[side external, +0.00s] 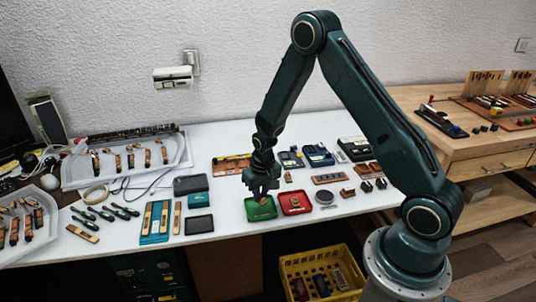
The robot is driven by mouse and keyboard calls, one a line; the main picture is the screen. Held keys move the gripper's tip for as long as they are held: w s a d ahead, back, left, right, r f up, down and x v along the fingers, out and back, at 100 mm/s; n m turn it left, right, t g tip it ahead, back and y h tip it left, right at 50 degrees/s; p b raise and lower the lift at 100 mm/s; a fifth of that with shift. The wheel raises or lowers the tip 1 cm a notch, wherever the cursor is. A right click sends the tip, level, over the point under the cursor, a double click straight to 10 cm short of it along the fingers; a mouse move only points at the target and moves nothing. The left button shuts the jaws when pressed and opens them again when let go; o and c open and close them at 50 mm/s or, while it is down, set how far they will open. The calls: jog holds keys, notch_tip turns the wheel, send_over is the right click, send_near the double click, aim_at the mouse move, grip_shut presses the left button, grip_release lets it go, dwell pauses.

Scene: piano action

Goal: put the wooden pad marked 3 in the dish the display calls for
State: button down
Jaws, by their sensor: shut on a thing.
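My gripper (262,194) points down over the green dish (262,212) and is shut on a small wooden pad (263,201). The pad is low over the dish and mostly hidden by the fingers; I cannot tell whether it touches the dish. Its marking is too small to read. The red dish (295,210) is just to the right and holds a small brown piece (294,201). No readable display shows; a dark flat panel (198,225) and another dark panel (190,185) lie to the left, with nothing legible.
Blue and dark boxes (318,154) stand behind the dishes. A round grey item (324,197) and small dark pieces lie to the right. Green-handled tools (100,214) and a blue tray (155,222) are to the left. A yellow crate (320,262) stands below the table's front edge.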

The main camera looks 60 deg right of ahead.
aim_at(261, 196)
jog(key=shift+f, duration=1.6)
jog(key=shift+f, duration=0.1)
jog(key=c, duration=1.3)
grip_release()
jog(key=shift+s+a+r, duration=0.1)
jog(key=shift+s+r, duration=0.15)
jog(key=shift+r, duration=1.75)
jog(key=shift+s+a+r, duration=0.1)
jog(key=shift+s+r, duration=0.1)
jog(key=shift+r, duration=1.85)
jog(key=shift+s+a+r, duration=0.1)
jog(key=shift+s+r, duration=0.15)
jog(key=shift+r, duration=1.75)
